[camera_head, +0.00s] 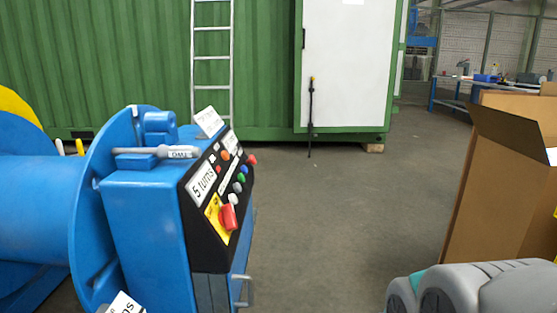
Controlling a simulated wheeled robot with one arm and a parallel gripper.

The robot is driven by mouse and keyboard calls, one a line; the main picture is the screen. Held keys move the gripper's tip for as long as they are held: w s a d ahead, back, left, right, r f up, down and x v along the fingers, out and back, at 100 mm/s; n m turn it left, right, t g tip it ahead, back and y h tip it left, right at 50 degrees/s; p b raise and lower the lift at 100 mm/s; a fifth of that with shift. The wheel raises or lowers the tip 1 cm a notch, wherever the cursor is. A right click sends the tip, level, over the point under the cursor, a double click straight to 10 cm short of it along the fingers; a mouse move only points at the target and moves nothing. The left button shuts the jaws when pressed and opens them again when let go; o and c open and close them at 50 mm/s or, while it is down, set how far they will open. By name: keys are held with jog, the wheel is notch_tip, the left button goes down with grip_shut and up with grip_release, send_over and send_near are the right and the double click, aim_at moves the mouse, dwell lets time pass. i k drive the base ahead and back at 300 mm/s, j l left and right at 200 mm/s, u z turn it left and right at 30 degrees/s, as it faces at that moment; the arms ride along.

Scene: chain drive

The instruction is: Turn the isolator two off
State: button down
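A blue machine (148,225) stands at the left with a sloped black control panel (207,240) on its right side. A red rotary handle (229,217) sits on a yellow plate (212,215) low on this panel and looks like an isolator switch. Its on or off position and any number on it are too small to tell. Several small coloured buttons sit above the handle, near a white "5 turns" label (202,182). My gripper's fingers do not show, and nothing touches the handle.
A grey and teal rounded part, probably mine, shows at bottom right. A cardboard box (497,187) stands at the right. A green container wall (110,60) with a ladder (211,75) and a white door (347,65) closes the back. The grey floor (335,220) between machine and box is clear.

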aim_at(227, 218)
jog(key=i+l, duration=0.15)
jog(key=l, duration=0.2)
jog(key=i+l, duration=0.15)
jog(key=l, duration=0.2)
jog(key=i+l+u, duration=0.15)
jog(key=l+u, duration=0.5)
jog(key=l, duration=0.15)
jog(key=i+l+u, duration=0.1)
jog(key=l+u, duration=0.25)
jog(key=l, duration=0.15)
jog(key=u, duration=0.45)
